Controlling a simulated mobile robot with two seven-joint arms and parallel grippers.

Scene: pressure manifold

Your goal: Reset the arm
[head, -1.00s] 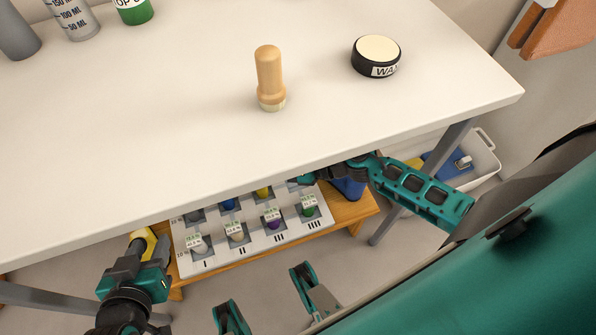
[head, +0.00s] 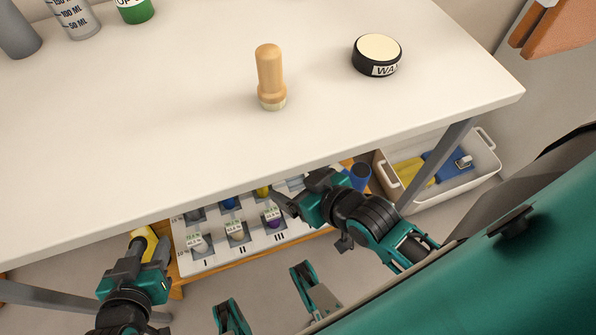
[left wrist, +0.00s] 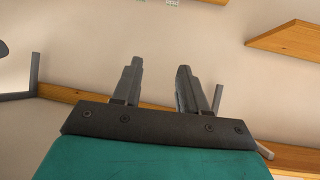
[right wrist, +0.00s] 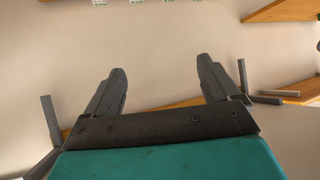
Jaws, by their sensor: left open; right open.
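My left gripper (head: 150,248) is open at the lower left of the head view, beside the left end of the manifold panel. It also shows open and empty in the left wrist view (left wrist: 157,75). My right gripper (head: 296,194) is open over the right part of the panel in the head view, and open and empty in the right wrist view (right wrist: 162,68). The pale manifold panel (head: 205,262) lies below the table edge, with several coloured knobs and small labels. My right arm hides its right end.
The white table (head: 150,120) overhangs the panel. On it stand a wooden-handled tool (head: 270,75), a wax tin (head: 377,55) and a green-labelled container (head: 134,10). A wooden shelf (head: 176,290) lies under the panel. A white bin (head: 470,183) stands at the right.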

